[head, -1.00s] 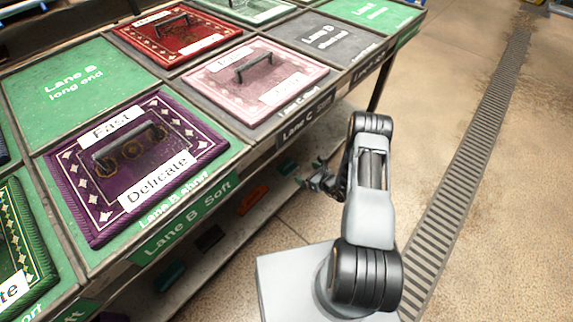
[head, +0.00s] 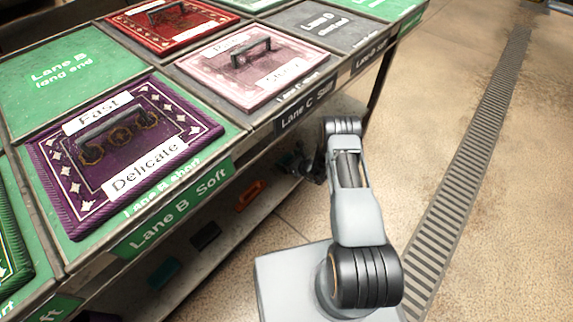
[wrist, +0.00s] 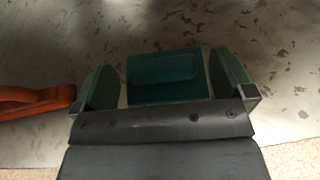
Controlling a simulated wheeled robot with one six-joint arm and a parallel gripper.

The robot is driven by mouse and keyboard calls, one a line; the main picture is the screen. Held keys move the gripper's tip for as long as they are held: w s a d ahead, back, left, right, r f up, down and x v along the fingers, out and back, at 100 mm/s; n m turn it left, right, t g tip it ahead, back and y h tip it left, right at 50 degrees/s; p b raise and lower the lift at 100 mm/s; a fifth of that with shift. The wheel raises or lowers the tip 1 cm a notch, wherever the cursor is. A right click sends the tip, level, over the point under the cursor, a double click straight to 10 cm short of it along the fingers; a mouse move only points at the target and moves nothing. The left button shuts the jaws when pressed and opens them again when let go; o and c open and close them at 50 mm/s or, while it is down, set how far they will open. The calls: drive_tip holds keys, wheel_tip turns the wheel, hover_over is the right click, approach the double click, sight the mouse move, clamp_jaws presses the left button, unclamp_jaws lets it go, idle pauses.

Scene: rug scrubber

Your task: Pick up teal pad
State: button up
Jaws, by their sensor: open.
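In the wrist view, a teal pad (wrist: 166,77) lies on the grey lower shelf (wrist: 285,120). My gripper (wrist: 167,73) is open, with one green-lined finger to the left of the pad and one to the right. The pad appears between the fingers, with narrow gaps on both sides. I cannot tell how far above the shelf the fingertips are. In the head view, my gripper (head: 299,164) is at the lower shelf under the bench edge, and the pad by it is hidden or too dark to make out.
An orange pad (head: 249,196) lies left of my gripper, also in the wrist view (wrist: 35,100). A dark pad (head: 206,236) and another teal pad (head: 164,273) lie farther left. The bench top with carpet samples (head: 135,150) overhangs the shelf. Open floor (head: 480,200) is at right.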

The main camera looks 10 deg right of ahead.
drive_tip(key=c, duration=0.9)
drive_tip(key=shift+r, duration=0.45)
wheel_tip(320, 180, up, 2)
drive_tip(key=shift+w+r+p, duration=0.1)
drive_tip(key=shift+r+p, duration=0.15)
drive_tip(key=shift+p, duration=0.55)
drive_tip(key=s+d+r+p, duration=0.2)
drive_tip(key=d+r, duration=0.2)
drive_tip(key=d, duration=0.2)
drive_tip(key=s+d+r+p, duration=0.2)
drive_tip(key=d+r, duration=0.3)
drive_tip(key=d, duration=0.2)
drive_tip(key=shift+d+r, duration=0.2)
drive_tip(key=shift+r, duration=0.1)
